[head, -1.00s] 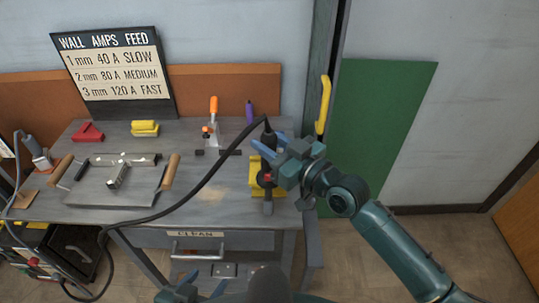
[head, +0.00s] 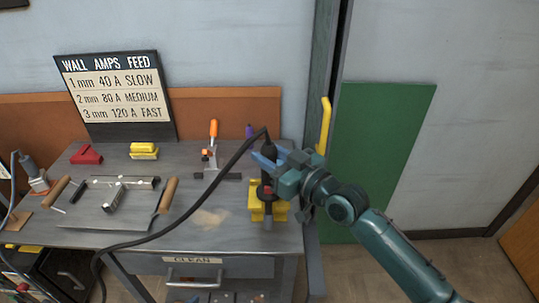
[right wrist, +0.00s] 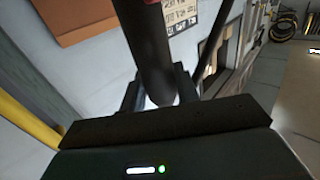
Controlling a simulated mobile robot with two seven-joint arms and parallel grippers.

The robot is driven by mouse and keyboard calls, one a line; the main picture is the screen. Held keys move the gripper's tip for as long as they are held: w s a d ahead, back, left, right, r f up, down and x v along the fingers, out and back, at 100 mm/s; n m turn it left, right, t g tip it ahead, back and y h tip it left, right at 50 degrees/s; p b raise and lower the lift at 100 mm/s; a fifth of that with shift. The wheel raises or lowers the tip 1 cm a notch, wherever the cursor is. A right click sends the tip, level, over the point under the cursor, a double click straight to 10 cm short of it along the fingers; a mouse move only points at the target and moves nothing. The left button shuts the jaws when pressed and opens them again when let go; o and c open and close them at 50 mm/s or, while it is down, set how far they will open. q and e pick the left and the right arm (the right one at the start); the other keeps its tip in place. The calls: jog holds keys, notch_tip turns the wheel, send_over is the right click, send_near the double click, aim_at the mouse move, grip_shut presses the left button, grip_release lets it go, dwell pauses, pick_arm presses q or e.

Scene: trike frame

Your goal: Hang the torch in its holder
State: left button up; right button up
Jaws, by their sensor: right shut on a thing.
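My right gripper (head: 272,158) is shut on the torch (head: 268,153), a black handle with a red part and a cable from its top. The torch is roughly upright at the right end of the bench, nozzle end down. A yellow holder (head: 255,206) stands at the bench's front right; the torch's lower part overlaps it in the head view. I cannot tell whether they touch. In the right wrist view the torch's dark handle (right wrist: 150,50) passes between the fingers. My left gripper is not in view.
The black cable (head: 190,205) arcs over the grey bench (head: 215,240). A yellow bar (head: 324,125) rises at right.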

pick_arm(q)
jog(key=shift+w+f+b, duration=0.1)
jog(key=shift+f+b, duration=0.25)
jog(key=shift+b, duration=0.05)
pick_arm(e)
jog(key=shift+f, duration=0.35)
jog(key=o, duration=0.8)
jog(key=shift+o, duration=1.4)
jog(key=shift+f, duration=0.2)
jog(key=b+v, duration=0.1)
jog(key=v, duration=1.2)
pick_arm(q)
jog(key=p, duration=0.2)
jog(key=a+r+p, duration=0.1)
jog(key=p, duration=0.2)
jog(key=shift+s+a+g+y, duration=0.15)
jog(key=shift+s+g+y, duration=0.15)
pick_arm(e)
jog(key=s+d+f+m+g+h, duration=0.1)
jog(key=s+d+f+m+h, duration=0.1)
jog(key=s+f, duration=0.5)
jog(key=s+d+f+m+g+h, duration=0.1)
jog(key=s+d+f+m+h, duration=0.2)
jog(key=s+f+h, duration=0.4)
notch_tip(320, 180, down, 6)
jog(key=shift+s+f+m, duration=0.15)
jog(key=shift+s+m, duration=0.35)
